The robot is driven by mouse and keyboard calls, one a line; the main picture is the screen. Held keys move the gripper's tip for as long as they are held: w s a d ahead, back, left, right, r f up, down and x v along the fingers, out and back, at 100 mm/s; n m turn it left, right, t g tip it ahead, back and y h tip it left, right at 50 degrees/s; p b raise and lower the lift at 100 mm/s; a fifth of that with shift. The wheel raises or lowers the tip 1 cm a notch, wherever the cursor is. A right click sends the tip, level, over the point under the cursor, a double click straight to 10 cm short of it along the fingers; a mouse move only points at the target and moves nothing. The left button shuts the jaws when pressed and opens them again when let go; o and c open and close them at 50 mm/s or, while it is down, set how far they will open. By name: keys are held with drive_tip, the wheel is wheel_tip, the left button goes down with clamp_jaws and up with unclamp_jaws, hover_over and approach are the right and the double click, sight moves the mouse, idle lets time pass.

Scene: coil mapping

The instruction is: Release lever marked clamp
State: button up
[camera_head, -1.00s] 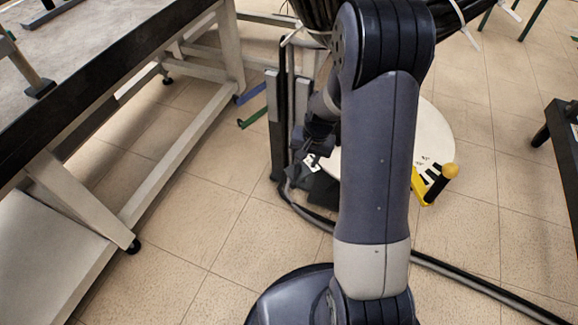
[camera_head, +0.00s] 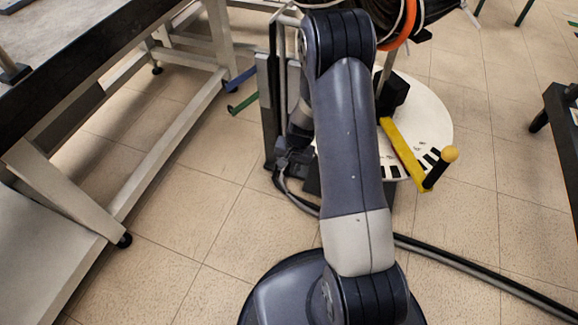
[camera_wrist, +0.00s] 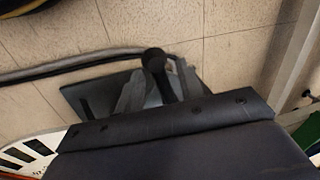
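In the wrist view a black round-ended lever (camera_wrist: 153,60) stands between the two grey fingers of my gripper (camera_wrist: 158,88). The fingers are apart, with space beside the lever; contact cannot be made out. In the head view my gripper (camera_head: 290,163) is low beside a dark upright post (camera_head: 270,110), partly hidden by my arm. A yellow arm (camera_head: 402,153) with a black handle and orange-yellow knob (camera_head: 449,154) lies over a white round plate (camera_head: 432,115) with black marks. I cannot read a clamp marking on any lever.
A bench (camera_head: 110,55) with pale legs stands at the left. Black coiled cable with an orange ring (camera_head: 402,25) hangs above the plate. A dark hose (camera_head: 470,270) crosses the floor at the right. A dark table edge (camera_head: 562,140) is at far right. Tiled floor is open between.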

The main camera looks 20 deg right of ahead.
drive_tip(key=shift+c, duration=0.2)
clamp_jaws()
idle(0.5)
